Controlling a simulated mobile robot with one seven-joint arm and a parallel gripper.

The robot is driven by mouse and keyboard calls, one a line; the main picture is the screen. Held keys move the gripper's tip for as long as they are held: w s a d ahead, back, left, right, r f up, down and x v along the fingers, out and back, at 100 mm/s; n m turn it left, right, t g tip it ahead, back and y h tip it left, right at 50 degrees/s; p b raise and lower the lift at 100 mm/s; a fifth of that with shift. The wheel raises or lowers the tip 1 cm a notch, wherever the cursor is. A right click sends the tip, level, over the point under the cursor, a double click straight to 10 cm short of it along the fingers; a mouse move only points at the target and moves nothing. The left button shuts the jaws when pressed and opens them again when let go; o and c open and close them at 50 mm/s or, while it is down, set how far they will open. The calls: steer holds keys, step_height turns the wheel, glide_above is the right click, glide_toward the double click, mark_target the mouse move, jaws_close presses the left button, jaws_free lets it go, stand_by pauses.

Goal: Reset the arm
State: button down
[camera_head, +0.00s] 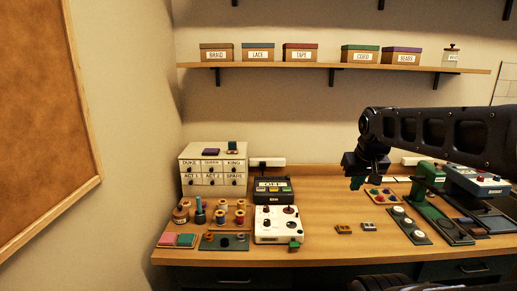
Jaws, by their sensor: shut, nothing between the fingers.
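My black arm reaches in from the right edge of the head view, above the right part of the table (330,244). My gripper (357,184) hangs down from the arm's end over the table, near a small tray of coloured pieces (379,196). It looks shut, and I see nothing held in it. Its fingertips are small and dark in this view.
At the left stand a small drawer cabinet (214,168), spools (222,217) and a white box with knobs (279,226). A green press-like device (428,180) stands right. Two small tags (344,229) lie mid-table. A wall shelf (330,67) holds labelled boxes. The table's front middle is mostly clear.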

steer(key=shift+s+d+f+m, duration=0.15)
steer(key=shift+s+f+m, duration=0.15)
steer(key=shift+s, duration=0.1)
stand_by(0.5)
